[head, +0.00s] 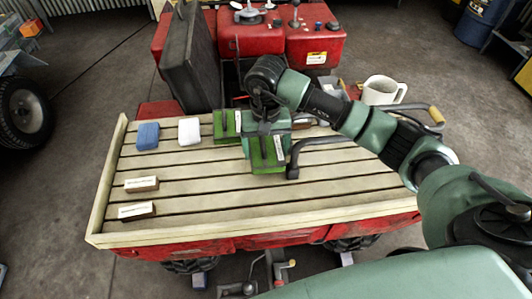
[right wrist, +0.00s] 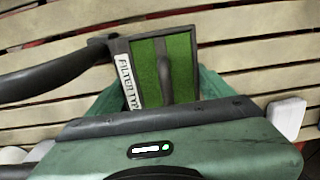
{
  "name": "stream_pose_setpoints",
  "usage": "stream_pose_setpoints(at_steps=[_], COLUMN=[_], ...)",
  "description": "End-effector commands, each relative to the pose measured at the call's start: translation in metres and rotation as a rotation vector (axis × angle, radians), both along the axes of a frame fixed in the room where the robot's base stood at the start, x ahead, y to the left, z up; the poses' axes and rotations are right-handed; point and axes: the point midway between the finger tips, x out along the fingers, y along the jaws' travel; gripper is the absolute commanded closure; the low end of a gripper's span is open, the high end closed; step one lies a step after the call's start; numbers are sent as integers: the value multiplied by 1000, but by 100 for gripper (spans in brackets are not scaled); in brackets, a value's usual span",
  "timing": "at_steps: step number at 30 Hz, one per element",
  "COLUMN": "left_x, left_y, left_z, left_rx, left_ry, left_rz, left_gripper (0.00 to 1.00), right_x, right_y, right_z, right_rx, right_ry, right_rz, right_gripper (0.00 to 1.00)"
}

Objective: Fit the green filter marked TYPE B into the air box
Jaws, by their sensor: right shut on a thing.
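My right gripper (head: 265,138) points down over the slatted rack and is shut on a green filter (head: 268,160) with a dark frame. In the right wrist view the held filter (right wrist: 181,70) carries a white label reading "FILTER TYP"; its last letter is hidden. Whether the filter touches the slats I cannot tell. A second green filter (head: 227,124) with a white label lies just left of the gripper; its type is unreadable. A dark opening (head: 232,85) beside a raised black panel (head: 188,62) may be the air box; the arm partly hides it. My left gripper is out of view.
A dark bent handle (head: 335,140) lies right of the held filter. The front middle slats are clear.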

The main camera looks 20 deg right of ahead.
Motion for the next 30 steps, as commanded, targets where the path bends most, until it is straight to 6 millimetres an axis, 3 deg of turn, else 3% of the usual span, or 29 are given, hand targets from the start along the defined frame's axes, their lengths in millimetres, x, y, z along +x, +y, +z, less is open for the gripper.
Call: stream_pose_setpoints(at_steps=[6, 17, 18, 20, 30], left_x=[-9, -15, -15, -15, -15], left_y=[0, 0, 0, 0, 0], left_z=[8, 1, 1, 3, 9], left_rx=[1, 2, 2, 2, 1], left_ry=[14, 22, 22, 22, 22], left_rz=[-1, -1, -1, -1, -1], left_gripper=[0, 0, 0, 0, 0], right_x=[-1, 0, 0, 0, -1], right_y=[0, 0, 0, 0, 0], right_z=[-28, -33, -33, -32, -27], right_rx=[1, -1, -1, -1, 1], right_ry=[3, 0, 1, 1, 3], right_rz=[-1, 0, 0, 0, 0], right_gripper=[61, 61, 16, 0, 0])
